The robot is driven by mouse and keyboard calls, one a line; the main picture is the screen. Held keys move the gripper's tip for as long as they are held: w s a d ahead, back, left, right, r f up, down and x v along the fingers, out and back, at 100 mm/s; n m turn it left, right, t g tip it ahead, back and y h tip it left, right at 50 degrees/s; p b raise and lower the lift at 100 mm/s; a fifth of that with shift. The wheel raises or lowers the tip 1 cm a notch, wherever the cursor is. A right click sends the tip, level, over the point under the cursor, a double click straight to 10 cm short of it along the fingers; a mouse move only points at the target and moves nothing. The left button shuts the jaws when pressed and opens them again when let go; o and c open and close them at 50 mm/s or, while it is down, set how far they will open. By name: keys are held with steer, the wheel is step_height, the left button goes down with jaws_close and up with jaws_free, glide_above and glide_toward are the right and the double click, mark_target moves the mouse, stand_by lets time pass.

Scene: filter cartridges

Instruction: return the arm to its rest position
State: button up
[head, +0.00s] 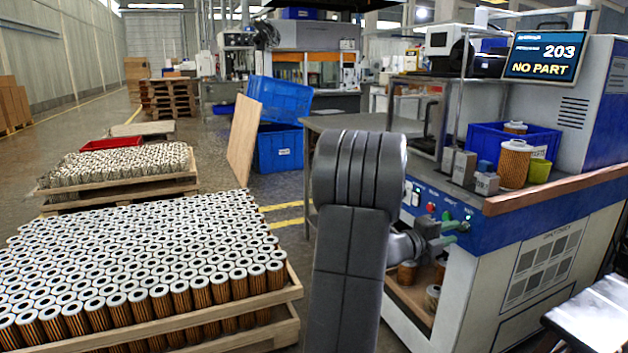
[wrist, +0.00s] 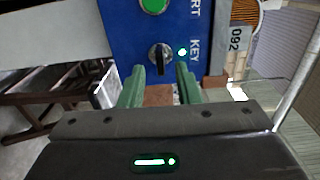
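My gripper (head: 462,232) is at the front of the blue control panel (head: 480,232) of the machine on the right. In the wrist view my gripper (wrist: 160,70) has its two green fingers apart, with nothing held between them. A black key switch (wrist: 160,57) on the blue panel is just beyond the fingertips, within the gap between them in the picture. I cannot tell whether they touch it. A small green light (wrist: 183,52) is lit beside the switch. My arm stands in the middle of the head view and hides part of the machine's left side.
The machine's screen (head: 543,56) reads 203 and NO PART. A filter (head: 515,165) and grey blocks stand on its worktop, near a blue bin (head: 485,140). A wooden pallet tray (head: 290,290) of many filters is at left. Floor between tray and machine is partly hidden.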

steer(key=shift+x, duration=1.3)
steer(key=shift+a, duration=0.1)
